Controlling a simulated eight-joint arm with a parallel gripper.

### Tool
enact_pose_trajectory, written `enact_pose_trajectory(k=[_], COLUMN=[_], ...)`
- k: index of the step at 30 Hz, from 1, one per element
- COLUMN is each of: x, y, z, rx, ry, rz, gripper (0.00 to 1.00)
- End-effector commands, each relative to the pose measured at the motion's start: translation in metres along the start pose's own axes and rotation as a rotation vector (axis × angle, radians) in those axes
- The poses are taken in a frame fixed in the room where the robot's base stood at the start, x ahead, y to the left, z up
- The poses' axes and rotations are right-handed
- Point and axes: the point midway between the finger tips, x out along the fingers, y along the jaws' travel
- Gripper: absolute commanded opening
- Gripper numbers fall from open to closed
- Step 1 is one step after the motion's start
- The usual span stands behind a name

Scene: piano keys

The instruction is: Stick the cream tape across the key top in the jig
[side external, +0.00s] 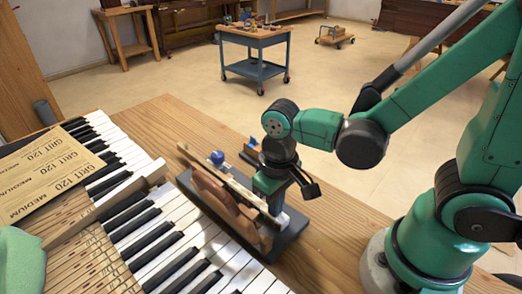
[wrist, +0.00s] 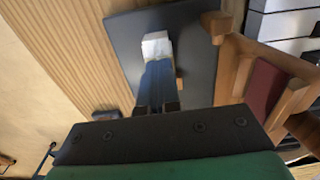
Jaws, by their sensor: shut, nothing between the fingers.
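The jig's dark base (side external: 287,238) stands on the wooden bench and carries upright wooden parts and a long wooden bar (side external: 205,167). The base also shows in the wrist view (wrist: 195,70). My gripper (side external: 277,205) is shut, pointing down over the near right end of the jig. In the wrist view, a small white block (wrist: 155,45) shows at the tips of my fingers; whether it is the key top or part of the fingertips, I cannot tell. I cannot make out any cream tape. My gripper hides part of the bar's near end.
A blue knob (side external: 217,157) stands on the jig. The piano keyboard (side external: 165,225) lies close to its left, with sandpaper sheets (side external: 50,180) on top. Bare bench (side external: 325,225) lies to the right.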

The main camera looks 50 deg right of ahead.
Motion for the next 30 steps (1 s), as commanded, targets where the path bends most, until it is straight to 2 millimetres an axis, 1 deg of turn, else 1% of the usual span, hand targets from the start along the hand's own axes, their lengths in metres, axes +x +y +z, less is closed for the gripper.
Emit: enact_pose_trajectory(k=[3,5,6,7,19,30], x=[0.0,0.0,0.0,0.0,-0.001,-0.024], y=[0.0,0.0,0.0,0.0,0.0,0.0], z=[0.0,0.0,0.0,0.0,0.0,0.0], rx=[0.0,0.0,0.0,0.0,0.0,0.0], ry=[0.0,0.0,0.0,0.0,0.0,0.0], rz=[0.0,0.0,0.0,0.0,0.0,0.0], gripper=[0.0,0.16,0.27,0.35,0.35,0.35])
